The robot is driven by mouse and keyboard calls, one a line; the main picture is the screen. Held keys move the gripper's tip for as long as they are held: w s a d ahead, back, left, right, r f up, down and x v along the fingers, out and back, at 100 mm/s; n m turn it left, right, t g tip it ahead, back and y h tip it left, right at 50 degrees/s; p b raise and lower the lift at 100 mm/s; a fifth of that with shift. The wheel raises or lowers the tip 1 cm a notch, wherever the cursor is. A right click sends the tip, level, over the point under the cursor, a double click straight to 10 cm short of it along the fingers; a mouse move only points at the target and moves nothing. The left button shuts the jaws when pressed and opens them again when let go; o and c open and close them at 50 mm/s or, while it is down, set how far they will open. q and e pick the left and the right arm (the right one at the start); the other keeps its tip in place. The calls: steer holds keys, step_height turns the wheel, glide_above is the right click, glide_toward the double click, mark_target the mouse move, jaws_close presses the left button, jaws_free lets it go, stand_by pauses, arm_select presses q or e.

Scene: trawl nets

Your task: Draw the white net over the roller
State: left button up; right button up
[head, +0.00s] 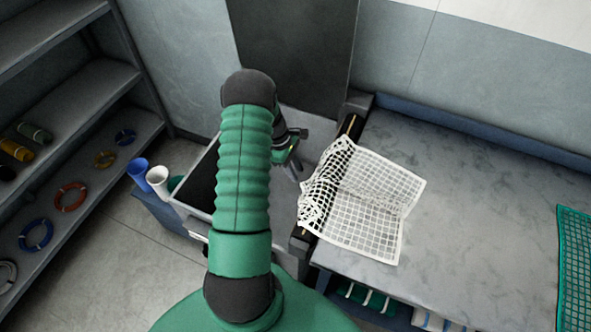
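The white net (375,205) lies on the left end of the grey table. Its left part is bunched and dark-meshed, and lies across the middle of the roller (349,126). The roller runs along the table's left edge; only its far and near ends show, the rest being under the net. My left gripper (292,168) is left of the net's bunched edge, over the grey bin area, partly hidden behind my green arm. I cannot tell whether its fingers are open or touch the net. My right gripper is not in view.
A green net (575,265) lies at the table's right edge. The table (470,190) is clear between the nets. A blue cup (138,170) and a white cup (158,178) stand left of the bin. Shelves (75,95) with coils and spools fill the left side.

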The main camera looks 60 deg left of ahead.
arm_select(q)
steer(key=o, duration=1.3)
steer(key=shift+c, duration=0.2)
step_height(320, 180, up, 6)
steer(key=a+g+y+p, duration=0.1)
steer(key=y+p, duration=0.1)
steer(key=p, duration=0.4)
steer(key=shift+s, duration=0.3)
step_height(320, 180, up, 16)
steer(key=s+a, duration=0.1)
steer(key=a, duration=0.1)
steer(key=shift+s+a+r+b, duration=0.15)
steer(key=shift+r+b, duration=0.05)
steer(key=shift+b, duration=0.25)
